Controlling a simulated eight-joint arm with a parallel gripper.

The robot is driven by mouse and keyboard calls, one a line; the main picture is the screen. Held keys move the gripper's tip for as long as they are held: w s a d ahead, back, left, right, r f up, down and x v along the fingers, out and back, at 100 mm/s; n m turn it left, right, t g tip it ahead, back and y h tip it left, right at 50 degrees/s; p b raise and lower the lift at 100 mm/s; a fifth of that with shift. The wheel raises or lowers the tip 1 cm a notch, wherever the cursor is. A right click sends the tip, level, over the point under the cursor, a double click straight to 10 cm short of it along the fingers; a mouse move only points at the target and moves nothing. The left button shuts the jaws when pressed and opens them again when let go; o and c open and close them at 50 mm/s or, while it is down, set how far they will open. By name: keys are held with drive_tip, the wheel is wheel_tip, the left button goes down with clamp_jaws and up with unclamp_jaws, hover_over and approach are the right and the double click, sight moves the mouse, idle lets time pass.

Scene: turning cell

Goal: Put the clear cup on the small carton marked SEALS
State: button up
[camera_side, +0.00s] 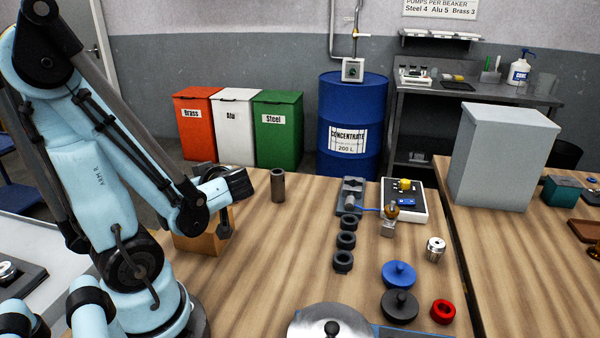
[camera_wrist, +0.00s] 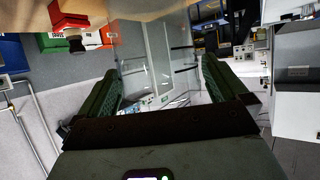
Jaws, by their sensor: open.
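I cannot make out the clear cup for sure in either view. A faint clear vessel (camera_side: 545,84) stands on the steel bench at the back right, and I cannot tell if it is that cup. A small brown carton (camera_side: 203,243) stands on the wooden table, partly hidden behind my arm; no marking on it can be read. My gripper (camera_side: 238,184) is above and near this carton in the side view. In the wrist view my gripper (camera_wrist: 160,85) has its fingers wide apart, with no clearly held thing between them.
A grey tube (camera_side: 278,186) stands right of my gripper. Several dark rings (camera_side: 346,240), a blue knobbed disc (camera_side: 398,274), a dark disc (camera_side: 400,306) and a red ring (camera_side: 443,311) are farther right. A steel dome (camera_side: 328,322) is at the front. The table's middle is fairly clear.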

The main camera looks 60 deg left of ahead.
drive_tip(key=shift+d+r, duration=0.1)
drive_tip(key=v, duration=1.2)
drive_tip(key=w+d+f+m+t+h, duration=0.5)
drive_tip(key=w+f+m+h, duration=0.15)
drive_tip(key=m, duration=0.65)
drive_tip(key=w+d+r+m+t+h, duration=0.3)
drive_tip(key=w+d+m+t+h, duration=0.1)
drive_tip(key=w+d+m+h, duration=0.1)
drive_tip(key=shift+w+d+r+m+t+h, duration=0.2)
drive_tip(key=shift+w+d+m+t+h, duration=0.35)
drive_tip(key=shift+m, duration=0.65)
drive_tip(key=shift+s+d+g, duration=0.15)
drive_tip(key=shift+d+g, duration=0.05)
drive_tip(key=shift+g, duration=0.05)
